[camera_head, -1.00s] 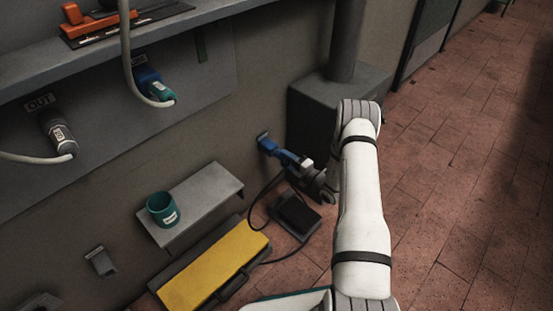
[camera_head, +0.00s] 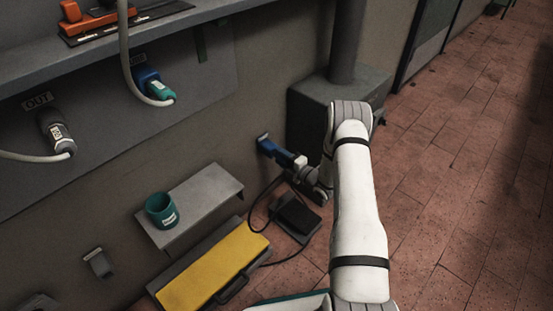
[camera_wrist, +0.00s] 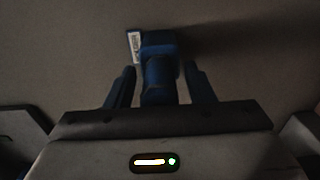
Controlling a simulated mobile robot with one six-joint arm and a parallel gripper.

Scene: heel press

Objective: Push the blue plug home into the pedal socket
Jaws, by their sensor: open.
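A blue plug (camera_wrist: 159,75) sits in line with a blue socket (camera_wrist: 158,43) that has a white label beside it in the wrist view. The two look in contact, but I cannot tell how deep the plug sits. In the head view the blue socket (camera_head: 264,142) is low on the wall. My gripper (camera_wrist: 160,80) is open, with one dark finger on each side of the plug and a visible gap on both sides. In the head view my gripper (camera_head: 281,153) points at the wall socket and largely hides the plug.
A black pedal (camera_head: 298,214) with a dark cable lies on the floor below. A yellow-topped case (camera_head: 215,268) and a small shelf (camera_head: 205,203) with a teal cup (camera_head: 162,209) are to the left. A dark grey box (camera_head: 340,98) stands right behind the arm.

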